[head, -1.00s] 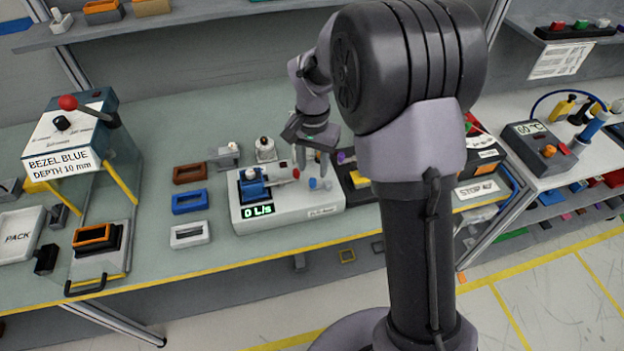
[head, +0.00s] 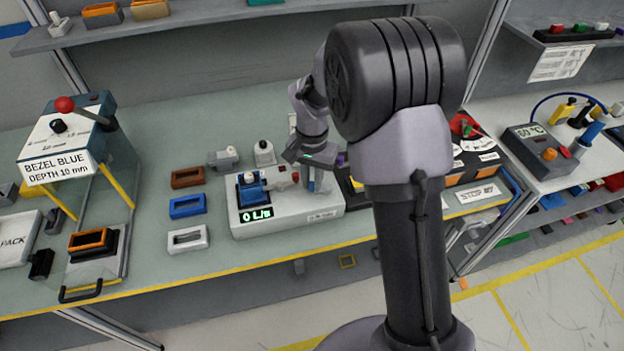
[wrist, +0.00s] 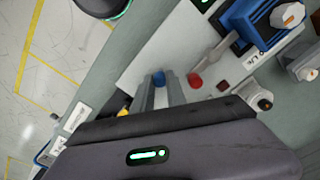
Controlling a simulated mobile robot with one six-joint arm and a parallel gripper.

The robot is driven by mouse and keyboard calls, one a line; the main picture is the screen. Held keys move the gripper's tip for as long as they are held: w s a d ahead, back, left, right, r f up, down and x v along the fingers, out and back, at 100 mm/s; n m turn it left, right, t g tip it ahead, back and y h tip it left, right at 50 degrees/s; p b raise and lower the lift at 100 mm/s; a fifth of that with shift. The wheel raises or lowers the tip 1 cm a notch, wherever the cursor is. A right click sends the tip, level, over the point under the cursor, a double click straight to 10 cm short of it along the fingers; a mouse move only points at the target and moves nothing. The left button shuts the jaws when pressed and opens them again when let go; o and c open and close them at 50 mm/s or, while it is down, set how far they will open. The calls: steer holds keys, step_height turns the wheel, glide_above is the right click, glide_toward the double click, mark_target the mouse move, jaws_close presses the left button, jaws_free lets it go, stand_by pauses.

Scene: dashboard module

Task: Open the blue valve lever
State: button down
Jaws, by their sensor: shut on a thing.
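The valve module (head: 272,224) is a pale box on the bench with a green display reading 0 L/s. A blue valve body (head: 250,190) stands on its left part and also shows at the top right of the wrist view (wrist: 243,22). A grey lever with a red tip (wrist: 194,80) runs from the valve body. Beside the red tip is a small blue knob (wrist: 158,78), seen between my fingers. My gripper (head: 311,184) points down at the module's right part and is shut on the blue knob. Whether the knob joins a lever is hidden.
Blue (head: 188,206), brown and white bezels lie left of the module. A grey fitting (head: 223,159) and a white one (head: 264,153) stand behind it. Dark boxes with a STOP label (head: 478,194) are close on the right. The bench front edge is near.

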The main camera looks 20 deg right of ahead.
steer(key=shift+s, duration=0.1)
steer(key=n, duration=0.1)
steer(key=s+n+p, duration=0.1)
steer(key=n, duration=0.1)
steer(key=n+p, duration=0.1)
steer(key=n, duration=0.1)
steer(key=shift+s+d+r, duration=0.1)
steer(key=shift+s+d, duration=0.1)
steer(key=shift+s, duration=0.1)
steer(key=n, duration=0.1)
steer(key=s+d+n+p, duration=0.1)
steer(key=n, duration=0.1)
steer(key=n+p, duration=0.1)
steer(key=n, duration=0.1)
steer(key=shift+s+d, duration=0.15)
steer(key=shift+s, duration=0.1)
steer(key=n, duration=0.1)
steer(key=n+p, duration=0.1)
steer(key=d+n, duration=0.1)
steer(key=n, duration=0.1)
steer(key=shift+s, duration=0.35)
steer(key=shift+s+d+n+p, duration=0.1)
steer(key=shift+d+n+p, duration=0.35)
steer(key=shift+n, duration=0.55)
steer(key=shift+d+n+p, duration=0.3)
steer(key=shift+n+p, duration=0.2)
steer(key=shift+n, duration=0.5)
steer(key=c, duration=1.3)
jaws_free()
steer(key=shift+c, duration=0.2)
